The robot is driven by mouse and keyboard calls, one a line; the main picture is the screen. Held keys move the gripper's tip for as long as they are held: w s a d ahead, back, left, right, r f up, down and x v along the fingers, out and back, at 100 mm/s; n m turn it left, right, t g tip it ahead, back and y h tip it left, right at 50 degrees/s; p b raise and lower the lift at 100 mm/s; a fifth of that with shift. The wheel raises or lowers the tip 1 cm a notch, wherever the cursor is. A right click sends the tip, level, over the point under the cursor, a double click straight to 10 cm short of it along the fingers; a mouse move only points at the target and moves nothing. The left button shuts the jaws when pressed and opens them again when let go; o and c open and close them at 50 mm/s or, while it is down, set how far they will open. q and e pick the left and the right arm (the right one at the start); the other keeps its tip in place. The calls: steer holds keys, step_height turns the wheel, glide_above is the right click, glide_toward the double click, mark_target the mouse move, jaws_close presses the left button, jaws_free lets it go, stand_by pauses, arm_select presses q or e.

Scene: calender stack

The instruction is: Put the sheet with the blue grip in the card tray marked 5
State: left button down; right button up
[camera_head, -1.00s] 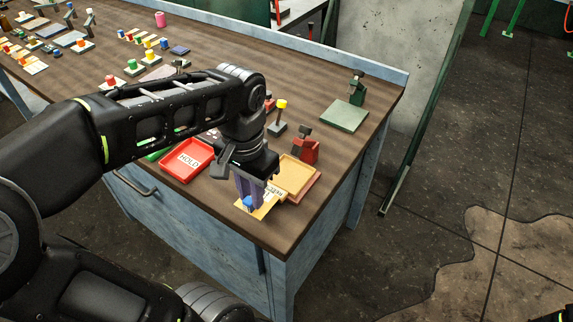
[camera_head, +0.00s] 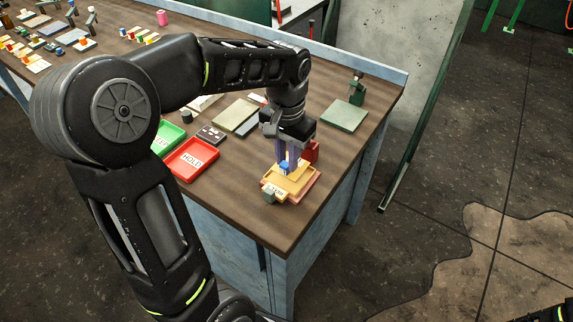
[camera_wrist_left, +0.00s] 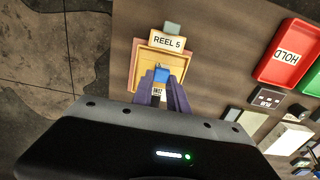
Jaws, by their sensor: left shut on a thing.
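My left gripper (camera_head: 287,158) is shut on the blue grip (camera_head: 285,168) of a small yellowish sheet. In the left wrist view the blue grip (camera_wrist_left: 161,74) sits between the purple fingers, within the outline of the card tray (camera_wrist_left: 132,82). The tray is yellow-orange and its front label reads REEL 5 (camera_wrist_left: 167,41). In the head view the tray (camera_head: 306,184) lies near the bench's right corner. The sheet is mostly hidden by the fingers and grip; I cannot tell whether it touches the tray floor. My right gripper is not in view.
A red HOLD tray (camera_head: 192,160) and a green tray (camera_head: 168,137) lie left of the card tray. A red block (camera_head: 312,151) stands close behind it. A green plate (camera_head: 344,115) lies farther back. The bench top in front is clear up to its edge.

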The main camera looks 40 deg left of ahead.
mark_target(286, 162)
arm_select(q)
steer(key=shift+s+f, duration=0.1)
steer(key=shift+f, duration=1.4)
steer(key=shift+f, duration=0.25)
steer(key=c, duration=1.3)
jaws_free()
steer(key=shift+r, duration=0.1)
step_height(286, 162, up, 12)
steer(key=shift+r, duration=0.15)
